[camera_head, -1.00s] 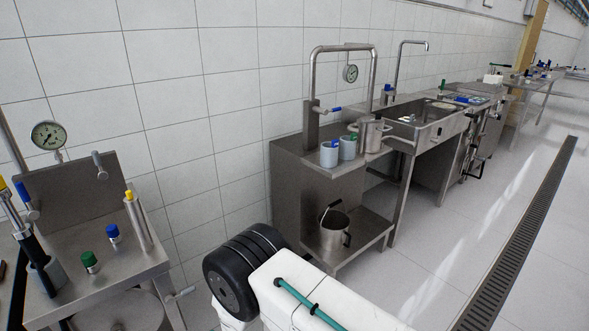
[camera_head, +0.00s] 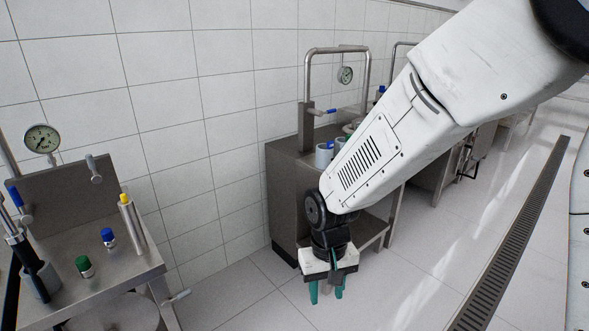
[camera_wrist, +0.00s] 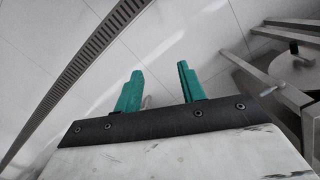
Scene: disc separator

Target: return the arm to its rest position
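My gripper (camera_head: 326,291) hangs at the end of my white arm in the middle of the head view, pointing down over the bare floor in front of the steel cabinet. Its two teal fingers are apart with nothing between them. In the wrist view my gripper (camera_wrist: 157,82) also shows both fingers spread and empty, with pale floor beyond them. My arm reaches from the upper right down to the centre and hides part of the cabinet and sink bench.
A steel cabinet (camera_head: 285,205) stands behind my gripper. A floor drain (camera_head: 508,250) runs along the right. The floor between is clear.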

